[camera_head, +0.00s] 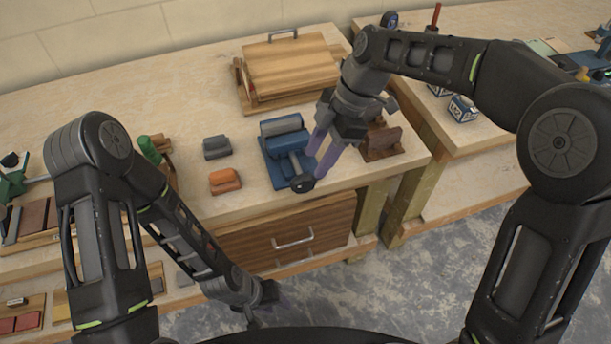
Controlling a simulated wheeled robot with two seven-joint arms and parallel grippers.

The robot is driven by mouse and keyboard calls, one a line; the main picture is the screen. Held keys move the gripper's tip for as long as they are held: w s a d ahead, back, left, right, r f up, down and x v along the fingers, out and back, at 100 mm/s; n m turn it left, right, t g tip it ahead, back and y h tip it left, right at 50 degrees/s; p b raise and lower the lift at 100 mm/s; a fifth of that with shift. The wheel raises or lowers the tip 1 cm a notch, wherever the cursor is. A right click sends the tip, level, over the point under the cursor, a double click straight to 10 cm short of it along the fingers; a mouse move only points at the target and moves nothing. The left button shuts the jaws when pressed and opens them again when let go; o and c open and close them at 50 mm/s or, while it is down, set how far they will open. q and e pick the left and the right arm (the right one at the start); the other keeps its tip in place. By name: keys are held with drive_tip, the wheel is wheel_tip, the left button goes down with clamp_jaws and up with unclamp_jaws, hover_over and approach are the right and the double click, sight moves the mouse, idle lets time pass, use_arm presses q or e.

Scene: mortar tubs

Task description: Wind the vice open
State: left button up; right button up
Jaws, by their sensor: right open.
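The vice (279,128) has a blue base and grey jaws. It sits near the front edge of the workbench, with its screw end and dark round handle hub (302,183) toward the edge. My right gripper (316,165) is open and points down just right of the vice, with its two pale purple fingers apart. Its fingertips are close to the handle hub; I cannot tell whether they touch it. Part of the vice's right side is hidden behind the fingers. My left gripper (270,303) hangs low in front of the bench, away from the vice, and its fingers are not clear.
A grey block (216,147) and an orange block (225,181) lie left of the vice. A wooden board with a handle (290,70) lies behind it. A brown wooden piece (381,143) stands to the right. A drawer (287,235) is below the bench top.

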sight(308, 175)
drive_tip(key=p+x, duration=0.1)
drive_tip(key=x, duration=0.6)
drive_tip(key=shift+s+a+f, duration=0.1)
drive_tip(key=shift+f, duration=0.2)
drive_tip(key=shift+c, duration=0.2)
clamp_jaws()
